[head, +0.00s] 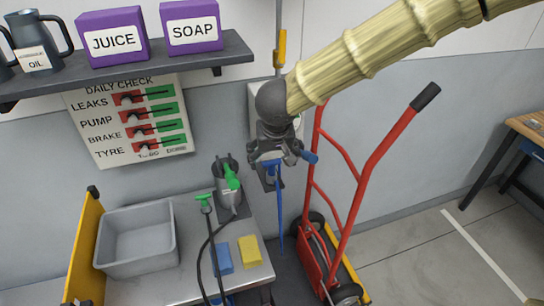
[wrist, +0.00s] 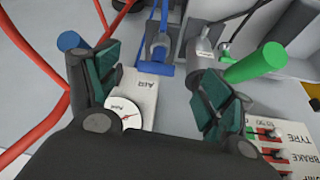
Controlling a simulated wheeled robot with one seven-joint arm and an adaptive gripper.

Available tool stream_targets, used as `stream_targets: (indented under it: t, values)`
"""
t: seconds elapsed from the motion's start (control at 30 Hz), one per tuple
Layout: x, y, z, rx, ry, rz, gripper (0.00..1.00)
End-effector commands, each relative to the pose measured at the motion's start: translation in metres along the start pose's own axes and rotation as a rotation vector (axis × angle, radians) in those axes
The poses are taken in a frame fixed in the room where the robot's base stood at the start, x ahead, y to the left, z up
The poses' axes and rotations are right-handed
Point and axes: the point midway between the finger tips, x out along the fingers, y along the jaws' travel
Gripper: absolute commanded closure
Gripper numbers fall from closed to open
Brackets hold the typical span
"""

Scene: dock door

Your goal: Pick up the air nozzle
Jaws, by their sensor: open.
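The air nozzle (head: 268,173) appears to be the grey and blue piece hanging on the wall below my gripper, with a blue hose running down from it. My gripper (head: 276,154) is open and empty, in front of the wall plate. In the wrist view, my gripper's (wrist: 157,82) two fingers stand well apart. In the head view, my gripper hides the nozzle's upper part, so I cannot tell the exact gap.
A blue cylinder (head: 309,157) sticks out close to my gripper's right side. A green-handled piece (head: 231,177) stands in a grey holder to the left. The bench carries a grey bin (head: 136,240), sponges and a green-topped hose. A red hand truck (head: 345,205) stands at right.

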Motion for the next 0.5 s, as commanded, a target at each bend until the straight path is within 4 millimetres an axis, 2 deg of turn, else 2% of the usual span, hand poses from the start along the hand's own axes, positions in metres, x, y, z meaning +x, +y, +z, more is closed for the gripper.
stream_targets:
  t: [0.03, 0.17, 0.27, 0.5]
  values:
    - [-0.013, -0.003, -0.006, -0.002, 0.002, -0.009, 0.2]
    - [-0.021, -0.005, -0.009, -0.008, 0.001, -0.021, 0.2]
    - [-0.015, -0.004, -0.009, -0.007, -0.001, -0.021, 0.2]
    - [0.018, -0.004, -0.009, -0.006, -0.001, -0.019, 0.2]
